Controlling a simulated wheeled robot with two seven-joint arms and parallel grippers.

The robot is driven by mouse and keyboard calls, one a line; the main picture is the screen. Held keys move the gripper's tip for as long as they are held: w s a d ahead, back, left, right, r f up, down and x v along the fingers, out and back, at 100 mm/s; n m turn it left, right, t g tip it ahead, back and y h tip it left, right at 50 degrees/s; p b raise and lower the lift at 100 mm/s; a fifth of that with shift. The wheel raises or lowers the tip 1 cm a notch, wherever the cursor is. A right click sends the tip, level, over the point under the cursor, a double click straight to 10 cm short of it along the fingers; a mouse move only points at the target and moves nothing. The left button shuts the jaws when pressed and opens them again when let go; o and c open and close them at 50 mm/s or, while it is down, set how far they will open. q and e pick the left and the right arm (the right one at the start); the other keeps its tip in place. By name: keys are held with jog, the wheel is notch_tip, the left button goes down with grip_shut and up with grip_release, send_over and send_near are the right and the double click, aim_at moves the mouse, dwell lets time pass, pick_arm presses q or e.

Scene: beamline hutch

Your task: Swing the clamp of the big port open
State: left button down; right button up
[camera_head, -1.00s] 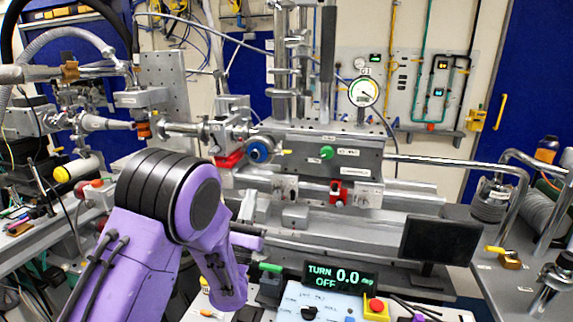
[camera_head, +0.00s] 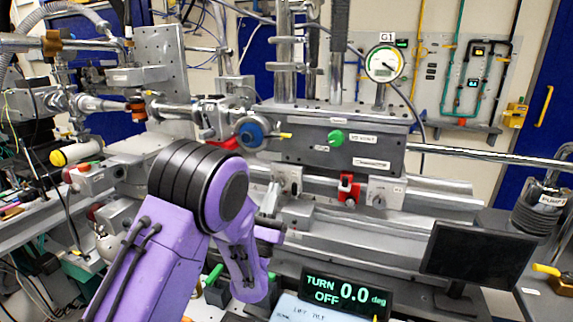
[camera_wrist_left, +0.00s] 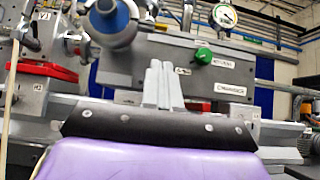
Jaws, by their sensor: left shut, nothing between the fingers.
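The big port is probably the round grey flange with a blue centre (camera_head: 251,133) on the left end of the grey chamber. It also shows at the top of the left wrist view (camera_wrist_left: 112,22). A small yellow-tipped piece (camera_head: 285,135) sticks out to its right; I cannot tell whether it is the clamp's handle. My right gripper is out of view.
The chamber front (camera_head: 320,150) carries a green knob (camera_head: 336,138). A red clamp piece (camera_head: 349,188) sits below it. A gauge (camera_head: 384,63) stands above. A dark monitor (camera_head: 478,255) and a green-lit display (camera_head: 345,292) are in front. Beamline pipes crowd the left.

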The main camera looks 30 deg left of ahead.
pick_arm(q)
notch_tip(320, 180, down, 3)
jog(key=b, duration=0.1)
jog(key=p, duration=1)
send_near(287, 136)
jog(key=x, duration=0.4)
jog(key=f+x, duration=0.1)
jog(key=x, duration=0.1)
jog(key=shift+w+a+r, duration=0.2)
jog(key=shift+w+a, duration=0.1)
jog(key=shift+w, duration=0.25)
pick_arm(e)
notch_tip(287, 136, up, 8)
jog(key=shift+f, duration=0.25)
pick_arm(q)
jog(key=shift+w+f, duration=0.1)
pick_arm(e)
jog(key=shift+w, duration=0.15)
